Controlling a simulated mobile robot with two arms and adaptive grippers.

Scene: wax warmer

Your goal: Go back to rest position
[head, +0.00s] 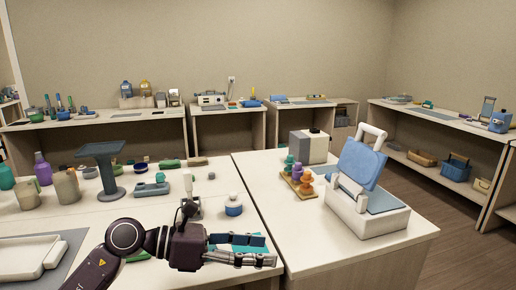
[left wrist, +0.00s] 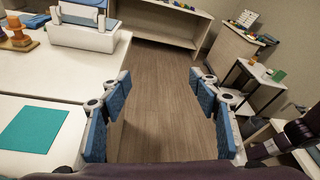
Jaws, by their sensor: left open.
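My left gripper (head: 262,250) is at the front edge of the left table in the head view, with its fingers pointing right. It is open and empty. In the left wrist view its two blue-padded fingers (left wrist: 160,80) stand wide apart over the wooden floor, with nothing between them. The white wax warmer (head: 368,212) with a raised blue lid stands on the right-hand table, well away from the gripper. Its lower part shows at the top left of the left wrist view (left wrist: 82,37). My right gripper is not in view.
A teal mat (left wrist: 32,130) lies on the near table beside the gripper. A white jar (head: 234,206) and a grey stand (head: 107,175) are on the left table. Colored stampers sit on a wooden tray (head: 297,185). Floor (left wrist: 160,120) is clear below the fingers.

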